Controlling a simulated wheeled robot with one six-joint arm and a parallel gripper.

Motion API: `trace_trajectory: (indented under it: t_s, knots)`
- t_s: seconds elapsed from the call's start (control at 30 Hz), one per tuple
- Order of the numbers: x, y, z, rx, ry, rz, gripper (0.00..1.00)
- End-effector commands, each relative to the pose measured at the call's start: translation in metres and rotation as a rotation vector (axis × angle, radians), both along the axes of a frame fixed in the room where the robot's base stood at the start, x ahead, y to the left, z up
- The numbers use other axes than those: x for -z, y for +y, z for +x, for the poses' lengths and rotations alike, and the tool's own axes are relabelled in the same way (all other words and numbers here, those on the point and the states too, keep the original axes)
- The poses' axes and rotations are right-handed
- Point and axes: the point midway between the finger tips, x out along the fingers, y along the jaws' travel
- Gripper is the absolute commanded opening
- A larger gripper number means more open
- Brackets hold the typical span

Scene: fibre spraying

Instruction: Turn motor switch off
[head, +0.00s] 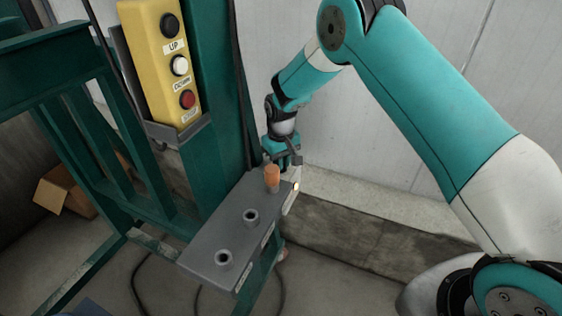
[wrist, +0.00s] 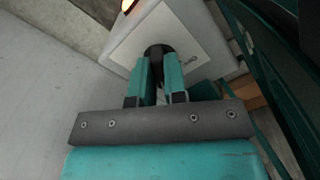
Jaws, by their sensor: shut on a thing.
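The motor switch shows in the wrist view as a black round knob (wrist: 157,50) on a pale square plate (wrist: 190,38) at the end of a grey box. My gripper (wrist: 159,68) has its two teal fingers shut on the knob, one on each side. In the head view my gripper (head: 284,158) is at the far right end of the grey box (head: 228,235), behind an orange cylinder (head: 272,177) on its top. The knob is hidden in the head view, and which way it is turned is unclear.
A yellow button box (head: 160,60) with black, white and red buttons hangs on a green frame (head: 210,80) at left. The grey box has two round sockets on top and a small glowing lamp (head: 296,186) at its right end. A cardboard box (head: 65,190) lies far left.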

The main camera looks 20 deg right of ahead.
Motion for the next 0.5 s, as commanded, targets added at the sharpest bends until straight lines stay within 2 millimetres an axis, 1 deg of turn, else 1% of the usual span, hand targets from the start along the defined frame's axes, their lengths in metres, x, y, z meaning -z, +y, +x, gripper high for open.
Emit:
trace_trajectory:
  t_s: [0.27,0.5]
  knots:
    - [0.0008,-0.0004,0.0006,-0.168,-0.001,0.0,0.0]
    - [0.0008,-0.0007,0.0008,-0.391,-0.001,-0.001,0.0]
